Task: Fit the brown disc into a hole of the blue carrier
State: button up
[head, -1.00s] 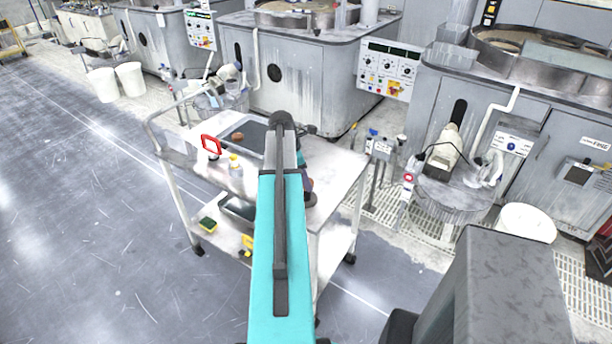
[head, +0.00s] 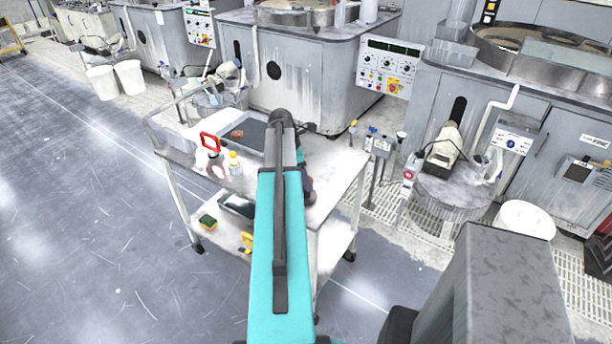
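A small brown piece (head: 237,134), which looks like the brown disc, lies in a shallow grey tray (head: 262,128) on the top shelf of a white cart. It is too small to make out its exact shape. I cannot make out the blue carrier in the head view; my arm covers part of the cart top. My teal and grey arm reaches over the cart. Its far end is folded down behind its own links, so the gripper's fingers are hidden. I cannot tell what the gripper holds.
Grey polishing machines (head: 300,75) stand behind. A white bucket (head: 524,222) stands right. Floor at left is clear.

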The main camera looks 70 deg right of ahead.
jog(key=b+v, duration=0.3)
jog(key=v, duration=0.9)
dwell(0.3)
dwell(0.4)
